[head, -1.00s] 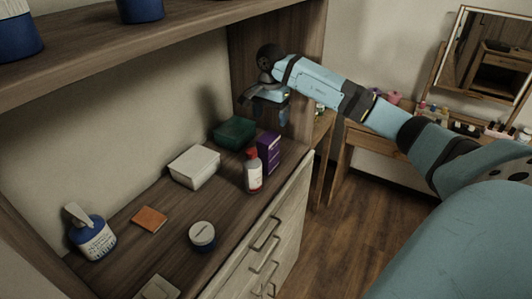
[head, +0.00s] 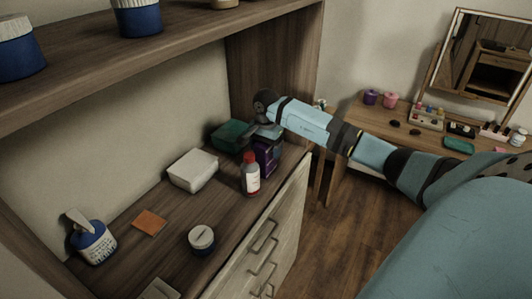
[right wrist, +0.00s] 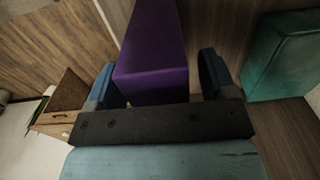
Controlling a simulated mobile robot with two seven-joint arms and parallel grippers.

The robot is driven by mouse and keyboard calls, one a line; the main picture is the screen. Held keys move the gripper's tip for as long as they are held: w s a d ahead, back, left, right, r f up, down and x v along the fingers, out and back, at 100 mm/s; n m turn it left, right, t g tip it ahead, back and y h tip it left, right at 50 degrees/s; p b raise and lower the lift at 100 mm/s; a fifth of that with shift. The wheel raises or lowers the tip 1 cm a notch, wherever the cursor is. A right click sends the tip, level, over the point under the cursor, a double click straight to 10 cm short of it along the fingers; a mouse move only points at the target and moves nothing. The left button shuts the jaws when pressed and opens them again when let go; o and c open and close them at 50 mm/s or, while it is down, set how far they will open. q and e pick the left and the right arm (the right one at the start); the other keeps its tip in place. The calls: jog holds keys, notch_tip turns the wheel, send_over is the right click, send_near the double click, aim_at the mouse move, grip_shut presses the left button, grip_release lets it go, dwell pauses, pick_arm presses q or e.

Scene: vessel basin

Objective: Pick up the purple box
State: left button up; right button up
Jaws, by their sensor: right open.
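The purple box (head: 266,157) stands upright near the far right end of the wooden counter, its top partly hidden by my right gripper (head: 264,138) in the head view. In the right wrist view, the purple box (right wrist: 152,60) lies between the two blue fingers of my open right gripper (right wrist: 158,85). There is a gap on the right side; the left finger is close beside the box, and I cannot tell if it touches. My left gripper is not in view.
A red-capped bottle (head: 250,173) stands just in front of the box. A green box (head: 230,135) is behind it, and a white container (head: 193,170) is to the left. The cabinet side wall (head: 285,70) and upper shelf (head: 150,55) bound the space.

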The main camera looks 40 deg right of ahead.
jog(key=shift+c, duration=0.3)
jog(key=c, duration=1)
jog(key=shift+c, duration=0.2)
jog(key=shift+r, duration=0.1)
